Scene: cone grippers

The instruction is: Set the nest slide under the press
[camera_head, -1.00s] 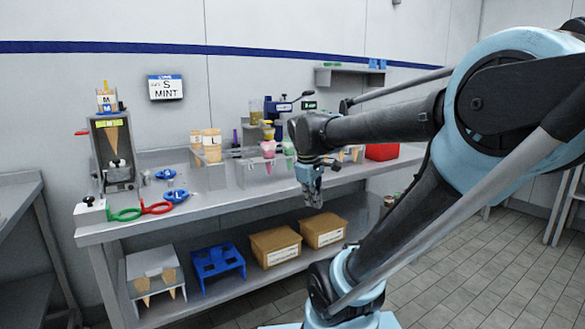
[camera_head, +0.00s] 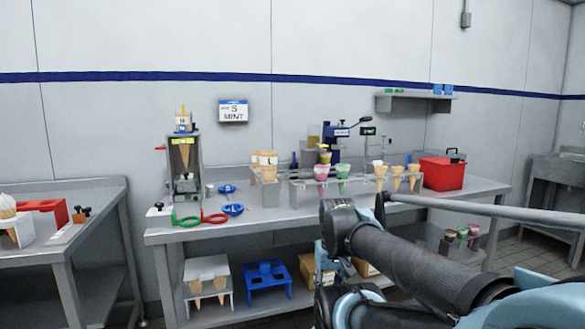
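The press (camera_head: 184,165) is a grey upright frame at the left end of the bench, with a cone picture on its front and a dark-knobbed part low inside. A white block with a black knob (camera_head: 158,210) sits at the bench's front left corner, apart from the press. A flat pale piece with a dark knob (camera_head: 70,228) lies on the left table. I cannot tell for sure which of these is the nest slide. My arm's wrist is low in front of the bench, right of the press. My gripper's fingers are hidden behind my own arm.
Green rings (camera_head: 187,222), red rings (camera_head: 214,218) and blue rings (camera_head: 232,209) lie near the press. A cone rack (camera_head: 300,186), a red bin (camera_head: 442,173) and cones stand farther right. The left table (camera_head: 40,255) holds a red holder (camera_head: 45,207). A gap separates it from the bench.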

